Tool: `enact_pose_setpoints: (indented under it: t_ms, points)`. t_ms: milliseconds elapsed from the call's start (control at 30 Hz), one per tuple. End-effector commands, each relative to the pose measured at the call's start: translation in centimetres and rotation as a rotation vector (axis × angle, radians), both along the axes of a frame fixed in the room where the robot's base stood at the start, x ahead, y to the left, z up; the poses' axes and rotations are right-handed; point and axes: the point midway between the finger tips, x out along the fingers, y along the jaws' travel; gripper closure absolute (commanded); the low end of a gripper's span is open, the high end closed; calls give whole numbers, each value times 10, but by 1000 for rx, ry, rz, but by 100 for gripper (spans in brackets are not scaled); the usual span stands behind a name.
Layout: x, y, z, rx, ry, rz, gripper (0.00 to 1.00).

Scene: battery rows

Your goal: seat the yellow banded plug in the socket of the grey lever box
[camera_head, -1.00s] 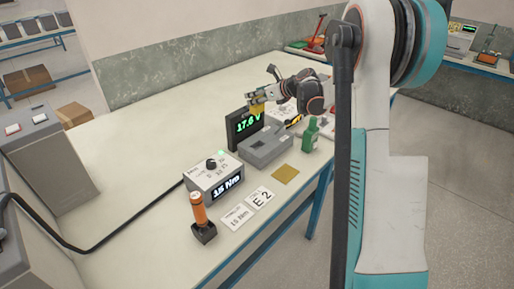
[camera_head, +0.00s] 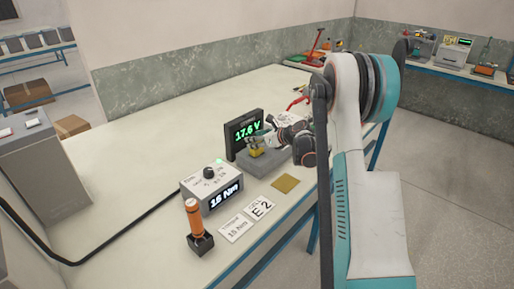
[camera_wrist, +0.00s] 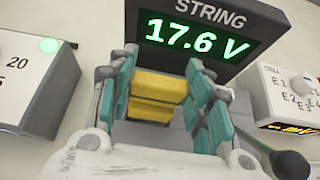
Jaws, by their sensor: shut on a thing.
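The yellow plug (camera_head: 257,152) is between the fingers of my gripper (camera_head: 259,143), low over the grey lever box (camera_head: 279,162) in the head view. In the wrist view the plug (camera_wrist: 158,88) shows as a stepped yellow block between the teal pads of my gripper (camera_wrist: 160,100), which is shut on it. Part of the grey box (camera_wrist: 178,138) shows beyond the plug. The socket is hidden, and I cannot tell whether the plug is in it. A dark rod with a round knob (camera_wrist: 290,164), perhaps the lever, is at lower right in the wrist view.
The voltage display (camera_head: 244,131), reading 17.6 V, stands directly behind the box. A torque unit (camera_head: 211,187) reading 15 Nm is to the left, with an orange-handled driver (camera_head: 194,217) in front. Cards (camera_head: 260,208) and a brass-coloured plate (camera_head: 286,183) lie near the table edge.

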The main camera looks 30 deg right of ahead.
Motion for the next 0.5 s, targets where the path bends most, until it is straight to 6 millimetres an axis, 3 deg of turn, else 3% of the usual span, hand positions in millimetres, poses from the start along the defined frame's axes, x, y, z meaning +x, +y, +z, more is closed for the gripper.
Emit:
enact_pose_setpoints:
  t_ms: [100,200,500]
  points:
    - [0,0,-22,0,0,0,81]
    - [0,0,-31,0,0,0,81]
    - [0,0,-31,0,0,0,81]
